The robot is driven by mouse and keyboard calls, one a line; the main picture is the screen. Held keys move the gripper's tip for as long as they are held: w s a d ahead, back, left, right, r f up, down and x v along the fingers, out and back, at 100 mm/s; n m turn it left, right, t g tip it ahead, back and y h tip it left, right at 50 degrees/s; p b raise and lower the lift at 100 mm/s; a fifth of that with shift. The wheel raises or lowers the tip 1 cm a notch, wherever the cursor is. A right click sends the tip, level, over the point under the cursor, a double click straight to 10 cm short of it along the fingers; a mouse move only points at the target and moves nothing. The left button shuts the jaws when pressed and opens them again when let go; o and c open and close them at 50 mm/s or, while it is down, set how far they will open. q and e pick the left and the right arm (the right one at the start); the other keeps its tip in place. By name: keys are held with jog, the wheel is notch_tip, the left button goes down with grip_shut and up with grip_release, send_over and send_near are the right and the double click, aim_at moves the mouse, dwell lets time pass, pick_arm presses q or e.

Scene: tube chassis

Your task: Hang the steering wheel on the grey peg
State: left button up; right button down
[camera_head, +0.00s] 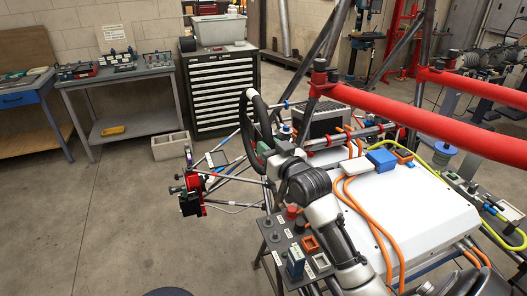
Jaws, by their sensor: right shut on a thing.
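The black steering wheel (264,114) is near the middle of the head view, seen almost edge-on and upright, beside the front of the tube chassis. My right arm comes up from the lower right over the chassis. My right gripper (264,150) is shut on the lower part of the wheel; its fingertips are partly hidden by the wheel and my own wrist. I cannot make out the grey peg for certain among the tubes and fittings behind the wheel. My left gripper is not in view.
Red padded tubes (455,125) cross the chassis at right. A white battery box (405,215) with orange cables lies below them. A small tray of parts (292,243) stands near my arm. A black drawer cabinet (222,92) stands behind. The floor at left is clear.

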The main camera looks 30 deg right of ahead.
jog(key=s+d+f+b, duration=0.1)
jog(key=d+b, duration=0.3)
jog(key=d, duration=0.2)
jog(key=shift+s+d+f, duration=0.15)
jog(key=shift+s+f, duration=0.1)
jog(key=shift+f, duration=0.15)
dwell(0.4)
jog(key=shift+f, duration=0.15)
dwell(0.5)
jog(key=c, duration=0.8)
grip_release()
jog(key=shift+s, duration=0.1)
jog(key=s+b, duration=0.1)
jog(key=s, duration=0.2)
jog(key=s+b, duration=0.1)
jog(key=s, duration=0.3)
jog(key=s+b, duration=0.1)
jog(key=s, duration=0.2)
jog(key=shift+s+a+f, duration=0.15)
jog(key=shift+s+a, duration=0.1)
jog(key=shift+s, duration=0.15)
